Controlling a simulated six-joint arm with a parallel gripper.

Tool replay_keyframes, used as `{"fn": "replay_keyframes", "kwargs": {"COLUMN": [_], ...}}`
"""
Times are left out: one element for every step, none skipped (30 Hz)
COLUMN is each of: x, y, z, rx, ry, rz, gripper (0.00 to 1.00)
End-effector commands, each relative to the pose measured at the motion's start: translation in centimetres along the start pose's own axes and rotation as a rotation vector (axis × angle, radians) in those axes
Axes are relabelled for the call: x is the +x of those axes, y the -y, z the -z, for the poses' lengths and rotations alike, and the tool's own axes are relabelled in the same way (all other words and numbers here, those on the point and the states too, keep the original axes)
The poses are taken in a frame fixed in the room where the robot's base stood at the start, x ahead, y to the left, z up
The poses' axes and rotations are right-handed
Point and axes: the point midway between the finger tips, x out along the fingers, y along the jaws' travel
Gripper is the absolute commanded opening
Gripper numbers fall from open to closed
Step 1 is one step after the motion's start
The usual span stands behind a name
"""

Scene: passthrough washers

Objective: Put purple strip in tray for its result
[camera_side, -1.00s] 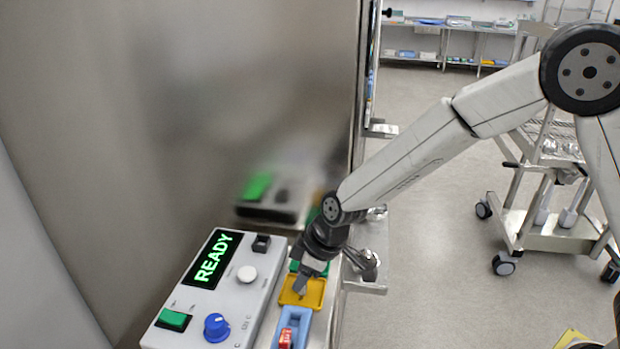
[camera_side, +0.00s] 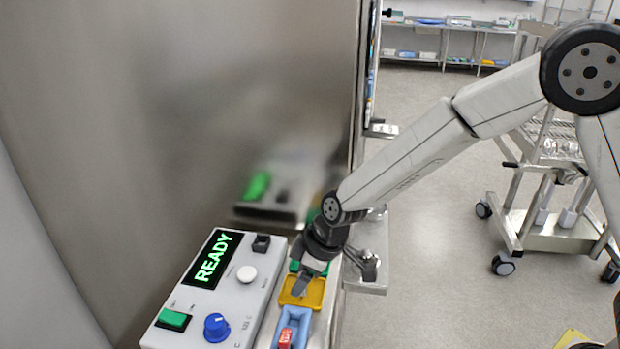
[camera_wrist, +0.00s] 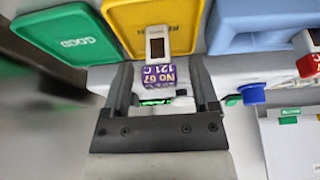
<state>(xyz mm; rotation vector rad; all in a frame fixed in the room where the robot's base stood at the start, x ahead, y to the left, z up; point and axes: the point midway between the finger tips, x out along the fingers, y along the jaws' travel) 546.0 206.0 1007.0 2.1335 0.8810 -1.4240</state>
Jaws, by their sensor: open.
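The purple strip (camera_wrist: 158,76) shows in the wrist view with white print on its purple end. Its white body (camera_wrist: 156,40) with a dark window reaches over the yellow tray (camera_wrist: 118,12). My gripper (camera_wrist: 162,66) is open, with one finger on each side of the purple end and a gap beside it. In the side view, my gripper (camera_side: 301,287) is low over the yellow tray (camera_side: 315,297) and hides the strip. I cannot tell whether the strip rests on the tray floor.
A green tray marked GOOD (camera_wrist: 75,40) lies beside the yellow one. A blue holder (camera_side: 294,318) with a red strip (camera_side: 285,338) is on the other side. The control box (camera_side: 240,299) reads READY. A steel wall (camera_side: 190,110) stands behind.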

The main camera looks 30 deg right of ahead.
Motion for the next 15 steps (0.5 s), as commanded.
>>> {"fn": "replay_keyframes", "kwargs": {"x": [-0.3, -0.4, -0.6, -0.8, -1.1, -1.4, -1.7, -2.0, -2.5, -2.8, -3.1, -3.7, -4.0, -4.4, -5.0], "y": [0.0, 0.0, 0.0, 0.0, 0.0, 0.0, 0.0, 0.0, 0.0, 0.0, 0.0, -0.1, -0.1, -0.1, 0.0], "z": [0.1, 0.1, 0.1, 0.0, 0.1, 0.1, 0.1, 0.1, 0.1, 0.1, 0.0, 0.1, 0.1, 0.1, 0.1], "rx": [-0.001, -0.001, -0.001, -0.001, -0.001, 0.0, 0.0, 0.001, 0.0, -0.001, -0.001, 0.0, 0.001, 0.001, 0.0], "ry": [-0.001, -0.001, -0.001, -0.001, -0.001, -0.002, -0.002, -0.002, -0.003, -0.002, -0.002, -0.003, -0.004, -0.003, -0.003], "rz": [0.0, 0.0, 0.0, 0.0, 0.0, 0.0, 0.0, 0.0, -0.001, -0.001, -0.001, -0.001, -0.001, -0.001, 0.0], "gripper": [0.76, 0.76, 0.76, 0.76, 0.76, 0.76, 0.76, 0.76, 0.76, 0.76, 0.76, 0.76, 0.76, 0.76, 0.76]}}
